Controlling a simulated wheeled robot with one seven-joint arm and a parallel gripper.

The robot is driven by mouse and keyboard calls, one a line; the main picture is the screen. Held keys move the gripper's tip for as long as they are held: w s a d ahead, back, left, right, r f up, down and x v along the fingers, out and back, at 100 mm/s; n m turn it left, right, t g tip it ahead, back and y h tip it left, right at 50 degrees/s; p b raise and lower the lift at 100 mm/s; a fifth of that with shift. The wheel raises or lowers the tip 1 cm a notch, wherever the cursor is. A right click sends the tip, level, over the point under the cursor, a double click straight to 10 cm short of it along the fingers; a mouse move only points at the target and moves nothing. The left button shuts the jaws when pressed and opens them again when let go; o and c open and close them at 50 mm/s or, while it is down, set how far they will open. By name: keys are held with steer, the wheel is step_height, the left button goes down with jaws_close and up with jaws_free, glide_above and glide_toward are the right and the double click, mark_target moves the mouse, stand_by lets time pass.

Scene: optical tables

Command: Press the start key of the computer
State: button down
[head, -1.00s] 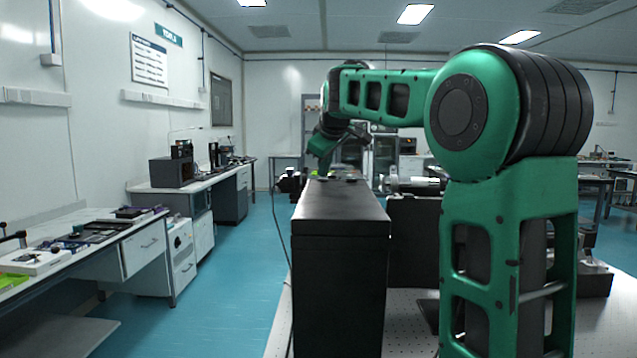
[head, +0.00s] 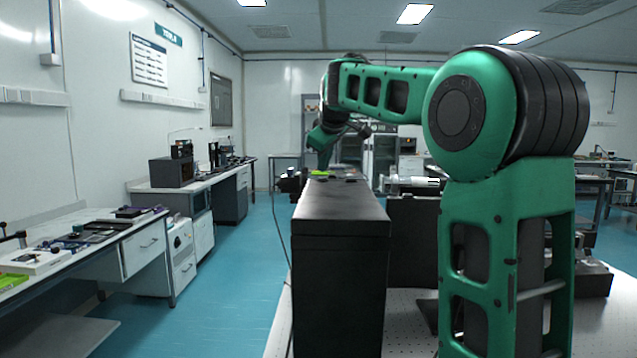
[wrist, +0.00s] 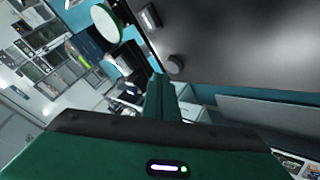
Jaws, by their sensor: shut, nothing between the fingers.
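The computer appears to be the tall black box (head: 340,275) in the middle of the head view; its near side is plain and no start key shows there. In the wrist view a large dark surface (wrist: 245,45), perhaps this box, fills the upper right. A round dark knob (wrist: 175,65) and a small rectangular fitting (wrist: 149,17) sit along its left edge; I cannot tell whether either is the start key. My gripper (wrist: 157,82) is shut and empty, its green fingers close to the knob; contact cannot be told. In the head view its tips are hidden beyond the box.
The black box stands on a white perforated table (head: 405,335). A dark panel (head: 413,235) and a silver cylinder (head: 412,185) are to its right. A cable hangs at its left. Left benches (head: 75,235) carry equipment; blue floor (head: 225,300) lies clear between.

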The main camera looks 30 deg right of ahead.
mark_target(324, 178)
steer(key=shift+r, duration=0.1)
steer(key=shift+r, duration=2.4)
